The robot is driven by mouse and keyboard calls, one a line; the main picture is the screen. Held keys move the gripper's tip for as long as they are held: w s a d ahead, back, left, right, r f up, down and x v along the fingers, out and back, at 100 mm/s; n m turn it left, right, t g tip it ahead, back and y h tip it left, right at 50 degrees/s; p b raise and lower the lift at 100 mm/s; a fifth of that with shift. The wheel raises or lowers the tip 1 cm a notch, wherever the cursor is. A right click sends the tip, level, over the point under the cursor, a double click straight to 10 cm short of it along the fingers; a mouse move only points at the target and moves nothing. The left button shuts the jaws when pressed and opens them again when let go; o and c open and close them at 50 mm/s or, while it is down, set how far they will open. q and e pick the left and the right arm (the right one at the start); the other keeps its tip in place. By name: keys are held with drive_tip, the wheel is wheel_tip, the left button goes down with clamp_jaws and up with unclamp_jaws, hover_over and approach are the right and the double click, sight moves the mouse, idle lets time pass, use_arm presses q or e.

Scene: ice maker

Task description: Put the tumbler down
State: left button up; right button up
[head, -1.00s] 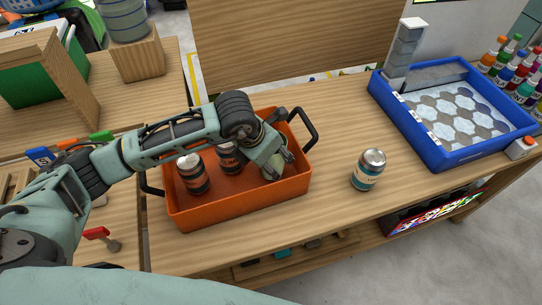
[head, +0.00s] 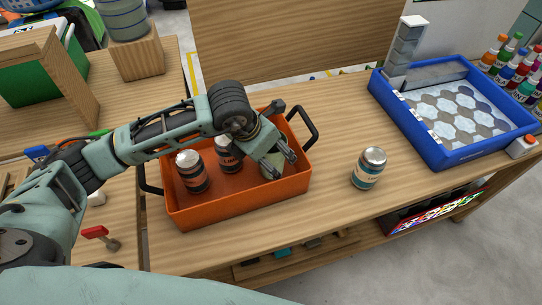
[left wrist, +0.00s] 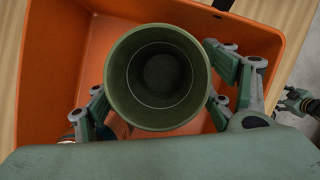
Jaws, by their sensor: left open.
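The green tumbler (head: 272,164) stands in the right part of the orange tray (head: 240,210), partly hidden by my gripper in the head view. The left wrist view looks down into its open, empty mouth (left wrist: 158,76). My left gripper (head: 280,159) is open, with its fingers on either side of the tumbler; the fingers also show in the left wrist view (left wrist: 160,100). Whether a finger still touches the wall is unclear. Part of what looks like my right gripper (left wrist: 297,103) shows at the right edge of the left wrist view; its jaw state is unclear.
Another jar (head: 369,168) stands on the wooden table to the right. A blue-rimmed tray (head: 456,155) lies at the back right. Table between is clear.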

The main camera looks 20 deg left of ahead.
use_arm(q)
drive_tip(key=b+v, duration=0.1)
drive_tip(key=v, duration=0.8)
drive_tip(key=shift+s+r+b, duration=0.2)
drive_tip(key=shift+r+b, duration=0.1)
drive_tip(key=shift+r, duration=0.05)
